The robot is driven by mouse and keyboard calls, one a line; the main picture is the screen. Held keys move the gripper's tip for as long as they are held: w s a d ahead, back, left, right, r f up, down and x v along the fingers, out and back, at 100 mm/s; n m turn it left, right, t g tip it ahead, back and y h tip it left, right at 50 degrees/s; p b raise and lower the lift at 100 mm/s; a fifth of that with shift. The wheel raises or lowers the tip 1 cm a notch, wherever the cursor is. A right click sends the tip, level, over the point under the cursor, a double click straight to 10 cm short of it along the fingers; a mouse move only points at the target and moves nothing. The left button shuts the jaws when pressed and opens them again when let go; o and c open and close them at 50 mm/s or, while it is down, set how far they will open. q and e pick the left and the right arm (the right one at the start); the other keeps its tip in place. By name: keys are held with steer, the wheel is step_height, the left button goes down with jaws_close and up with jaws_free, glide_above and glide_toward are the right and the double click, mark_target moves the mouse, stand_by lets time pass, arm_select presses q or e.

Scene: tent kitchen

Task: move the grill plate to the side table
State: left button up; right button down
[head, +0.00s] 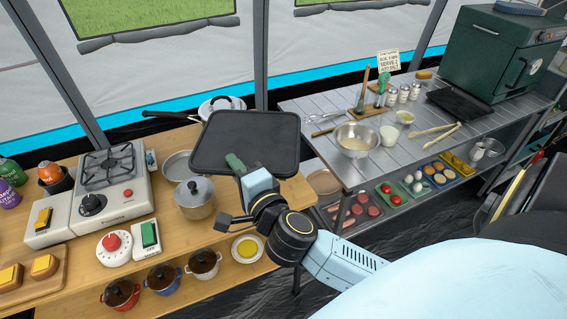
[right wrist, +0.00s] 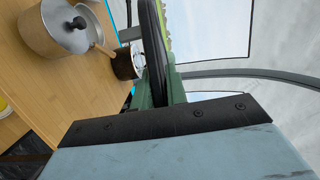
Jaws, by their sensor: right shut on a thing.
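The grill plate (head: 245,139) is a black flat plate with a raised rim, seen in the head view over the right end of the wooden counter (head: 240,205). My right gripper (head: 237,164) is shut on its near edge. In the right wrist view the plate (right wrist: 153,45) shows edge-on between the green fingers (right wrist: 160,88). The plate looks tilted and held above the counter. A grey slatted table (head: 400,165) stands to its right; I cannot tell which surface counts as the side table. My left gripper is not in view.
A silver pot (head: 195,199) stands just below and left of the plate, and a lidded pan (head: 222,104) is behind it. A gas stove (head: 107,180) is at left. The grey table bears a mixing bowl (head: 355,140), utensils, jars and a green oven (head: 500,52).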

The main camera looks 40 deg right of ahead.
mark_target(239, 157)
steer(key=w+d+m+h, duration=0.1)
steer(key=w+d+m+h+p, duration=0.1)
steer(key=w, duration=0.1)
steer(key=shift+w+d+f+h, duration=0.25)
steer(key=shift+d+f+h, duration=0.05)
steer(key=shift+f+h, duration=0.1)
steer(key=w+f+m+g+h+b, duration=0.1)
steer(key=w+f+h+b, duration=0.1)
steer(key=f, duration=1.1)
steer(key=shift+w+f+b, duration=0.3)
steer(key=shift+w+b, duration=0.2)
steer(key=shift+b, duration=0.7)
steer(key=shift+d+f, duration=0.1)
steer(key=shift+f, duration=0.25)
steer(key=c, duration=1.8)
jaws_free()
steer(key=shift+f+b, duration=0.25)
steer(key=shift+b, duration=0.05)
steer(key=shift+c, duration=0.2)
steer(key=o, duration=0.4)
steer(key=shift+s+r, duration=0.1)
steer(key=shift+o, duration=0.2)
